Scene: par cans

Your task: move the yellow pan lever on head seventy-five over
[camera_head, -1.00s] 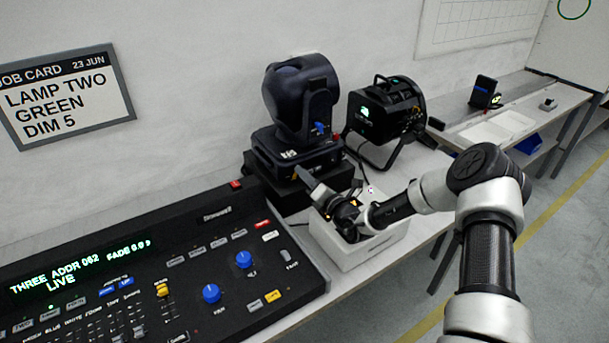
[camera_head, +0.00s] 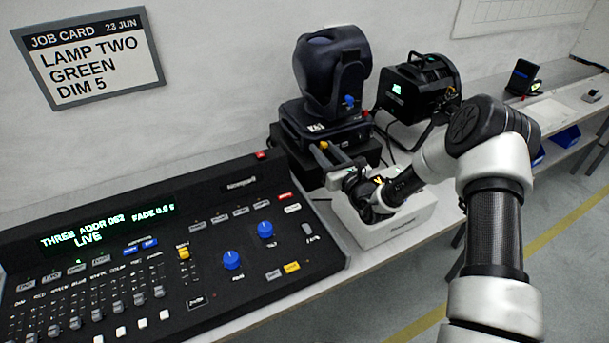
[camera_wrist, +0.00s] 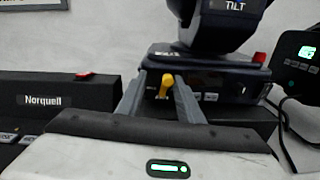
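The dark moving head (camera_head: 332,70) stands on its base (camera_head: 335,125) beyond the console, and its yoke is marked TILT in the wrist view. The yellow pan lever (camera_wrist: 166,86) shows in front of the base in the wrist view, between my gripper's two grey fingers. In the head view a yellow spot (camera_head: 323,145) shows at the fingertips. My gripper (camera_wrist: 160,80) is open, with a finger on each side of the lever; I cannot tell whether either touches it. In the head view my gripper (camera_head: 320,148) is just in front of the base.
The head has a blue lever (camera_head: 349,101) and a red part (camera_head: 364,113). The control console (camera_head: 180,250) is at left, a white box (camera_head: 400,222) under my wrist, another lamp (camera_head: 420,85) at right.

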